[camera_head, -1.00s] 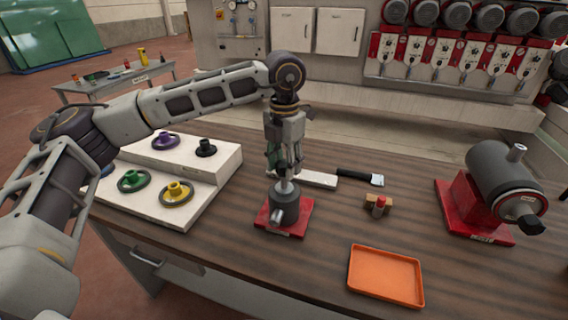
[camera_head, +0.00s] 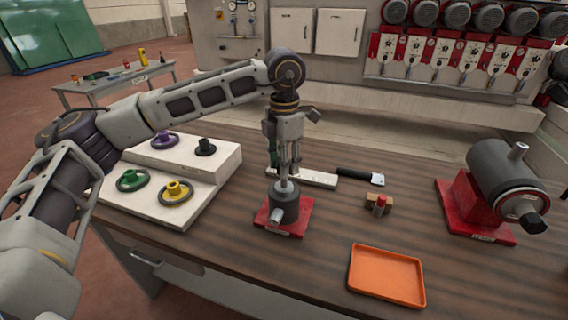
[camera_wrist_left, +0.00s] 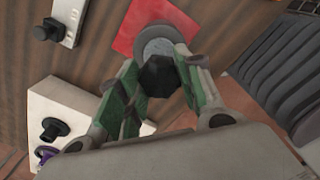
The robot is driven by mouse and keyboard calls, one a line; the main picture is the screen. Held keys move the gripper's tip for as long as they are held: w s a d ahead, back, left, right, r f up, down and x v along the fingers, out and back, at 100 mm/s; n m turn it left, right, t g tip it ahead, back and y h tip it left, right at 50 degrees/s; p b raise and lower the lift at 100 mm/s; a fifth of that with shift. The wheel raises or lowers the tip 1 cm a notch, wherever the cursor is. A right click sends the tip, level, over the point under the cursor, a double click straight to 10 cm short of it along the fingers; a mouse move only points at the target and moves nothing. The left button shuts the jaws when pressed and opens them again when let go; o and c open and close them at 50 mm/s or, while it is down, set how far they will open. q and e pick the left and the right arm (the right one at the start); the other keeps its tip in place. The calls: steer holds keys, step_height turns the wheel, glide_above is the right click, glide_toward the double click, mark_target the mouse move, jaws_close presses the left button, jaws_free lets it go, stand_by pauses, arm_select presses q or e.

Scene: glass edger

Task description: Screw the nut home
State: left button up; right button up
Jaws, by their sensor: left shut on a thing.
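My left gripper (camera_head: 285,172) points straight down over the grey vertical spindle fixture (camera_head: 284,207), which stands on a red base plate (camera_head: 299,222) on the table. In the left wrist view, the green-padded fingers (camera_wrist_left: 160,85) are closed around a dark, faceted nut (camera_wrist_left: 158,76), directly above the round grey top of the fixture (camera_wrist_left: 160,45). Whether the nut touches the fixture's top is hard to tell. My right gripper is in neither view.
A white stepped stand (camera_head: 215,178) at left holds purple, black, green and yellow flanged parts. An orange tray (camera_head: 387,276), a small red-topped block (camera_head: 379,204), a black-handled tool (camera_head: 361,176) and a grey motor on a red base (camera_head: 467,205) lie to the right.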

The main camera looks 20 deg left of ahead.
arm_select(q)
steer(key=shift+m+b, duration=0.6)
steer(key=shift+m, duration=2.9)
steer(key=shift+m+b, duration=0.3)
steer(key=shift+m, duration=3.5)
steer(key=shift+f+m+b, duration=0.1)
steer(key=shift+m+b, duration=0.5)
steer(key=shift+m, duration=1.8)
steer(key=shift+a+f+m+b, duration=0.1)
steer(key=shift+a+m+b, duration=0.1)
steer(key=shift+m, duration=0.9)
steer(key=shift+a+m+b, duration=0.1)
steer(key=shift+m+b, duration=0.1)
steer(key=shift+m, duration=0.9)
steer(key=o, duration=0.8)
steer(key=shift+o, duration=1)
steer(key=shift+s+a, duration=0.15)
steer(key=shift+a, duration=0.15)
